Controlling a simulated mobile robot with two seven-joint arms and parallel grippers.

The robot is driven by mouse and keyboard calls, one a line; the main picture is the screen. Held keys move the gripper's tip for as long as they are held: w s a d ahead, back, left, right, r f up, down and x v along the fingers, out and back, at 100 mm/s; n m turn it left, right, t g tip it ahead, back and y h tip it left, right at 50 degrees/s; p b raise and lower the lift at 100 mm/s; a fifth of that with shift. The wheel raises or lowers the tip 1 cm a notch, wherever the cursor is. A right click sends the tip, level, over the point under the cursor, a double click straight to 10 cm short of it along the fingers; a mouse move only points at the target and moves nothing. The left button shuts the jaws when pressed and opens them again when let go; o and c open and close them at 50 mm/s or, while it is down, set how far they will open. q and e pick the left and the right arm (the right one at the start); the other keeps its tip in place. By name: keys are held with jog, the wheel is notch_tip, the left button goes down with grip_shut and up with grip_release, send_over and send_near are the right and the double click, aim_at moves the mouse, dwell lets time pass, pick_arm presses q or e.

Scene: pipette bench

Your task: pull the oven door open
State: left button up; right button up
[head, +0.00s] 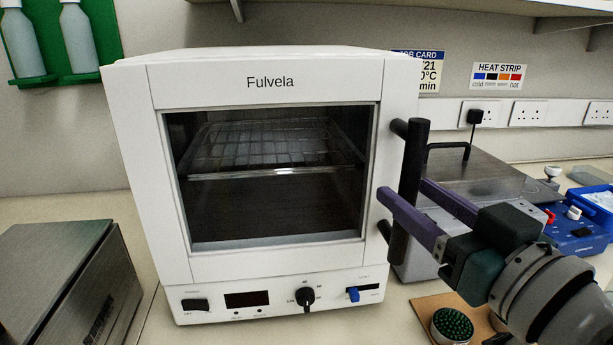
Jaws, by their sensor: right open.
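The white Fulvela oven (270,270) stands in the middle of the head view. Its door (260,88) is shut and has a dark window showing a wire rack inside. The black vertical bar handle (414,150) is on the door's right side. My right gripper (404,188) comes in from the lower right with its purple fingers open. One finger crosses in front of the handle bar and the other lies to its right, so the bar appears between them. I cannot tell whether either finger touches it. My left gripper is not in view.
A grey metal box (60,275) stands at the left of the bench. A metal-lidded unit (475,175) is close behind my right gripper. A blue tray (590,220) lies at the right. A brown board with a green round brush-like item (452,324) lies in front.

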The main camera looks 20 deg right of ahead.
jog(key=shift+w, duration=0.8)
jog(key=shift+c, duration=0.4)
grip_shut()
dwell(0.5)
